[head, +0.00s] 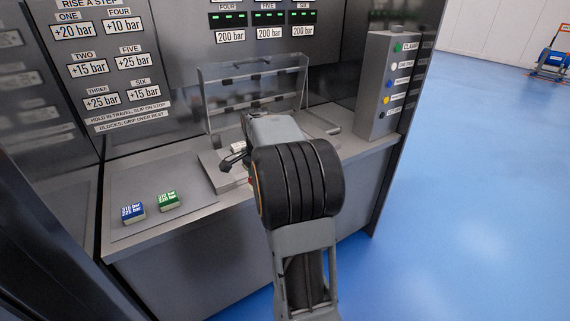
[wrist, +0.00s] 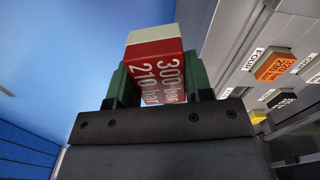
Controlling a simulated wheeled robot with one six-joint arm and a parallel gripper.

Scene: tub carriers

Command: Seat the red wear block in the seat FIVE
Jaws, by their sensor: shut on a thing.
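In the head view my gripper (head: 236,160) is over the fixture on the bench, mostly hidden by my own wrist, and the block barely shows. A label FOUR stands beside an orange block (wrist: 274,67) in the wrist view. I cannot make out seat FIVE; other labels there are partly cut off.
A blue block (head: 133,212) and a green block (head: 168,201) lie on the bench's left part. A clear guard (head: 255,85) stands behind my gripper. A grey button box (head: 388,90) stands at the right. A black block (wrist: 284,99) shows at right in the wrist view.

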